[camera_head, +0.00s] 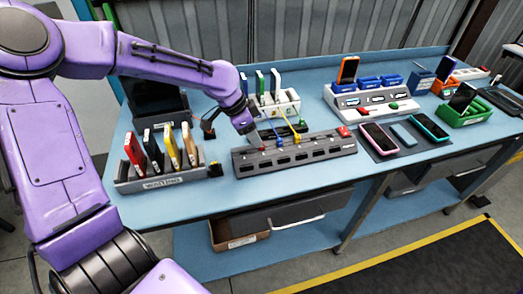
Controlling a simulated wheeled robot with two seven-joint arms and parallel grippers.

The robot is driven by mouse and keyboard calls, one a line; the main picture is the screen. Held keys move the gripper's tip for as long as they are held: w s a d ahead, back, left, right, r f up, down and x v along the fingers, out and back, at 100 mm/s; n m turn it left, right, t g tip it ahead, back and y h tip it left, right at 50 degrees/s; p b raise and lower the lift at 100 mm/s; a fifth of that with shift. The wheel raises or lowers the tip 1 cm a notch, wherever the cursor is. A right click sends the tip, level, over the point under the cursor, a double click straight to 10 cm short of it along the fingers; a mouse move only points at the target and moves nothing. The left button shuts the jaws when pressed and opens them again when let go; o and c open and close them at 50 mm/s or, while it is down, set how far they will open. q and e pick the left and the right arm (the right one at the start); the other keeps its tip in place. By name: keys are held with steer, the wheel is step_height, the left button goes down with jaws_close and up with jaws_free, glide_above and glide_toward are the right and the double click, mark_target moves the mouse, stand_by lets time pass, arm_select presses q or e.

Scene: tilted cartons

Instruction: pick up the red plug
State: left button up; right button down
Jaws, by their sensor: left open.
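A grey socket strip (290,165) with a row of slots lies on the blue bench. Along its back edge are small coloured plugs, with a green plug (279,142) and a yellow plug (297,139) visible. A small red spot that looks like the red plug (262,149) shows at the left of this row, just below my left gripper (257,143). The gripper is open and points down over the strip's left back part. Its fingertips are small and dark, so I cannot tell if they touch the plug. My right gripper is out of view.
A labelled grey rack (165,182) with several upright devices stands left of the strip. A white rack (270,103) stands behind it. A white charging station (370,100) and a dark mat with phones (405,139) lie right. A green holder (465,113) stands further right.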

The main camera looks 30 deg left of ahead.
arm_select(q)
steer(key=w+f, duration=0.2)
steer(key=f, duration=0.1)
steer(key=shift+w+d, duration=0.25)
steer(key=shift+d, duration=0.1)
steer(key=shift+f, duration=0.3)
steer(key=shift+s+r, duration=0.2)
steer(key=shift+s, duration=0.25)
steer(key=shift+w+f, duration=0.15)
steer(key=shift+w, duration=0.05)
jaws_close()
steer(key=shift+d, duration=0.1)
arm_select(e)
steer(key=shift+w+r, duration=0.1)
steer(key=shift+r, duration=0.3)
arm_select(q)
steer(key=shift+s, duration=0.1)
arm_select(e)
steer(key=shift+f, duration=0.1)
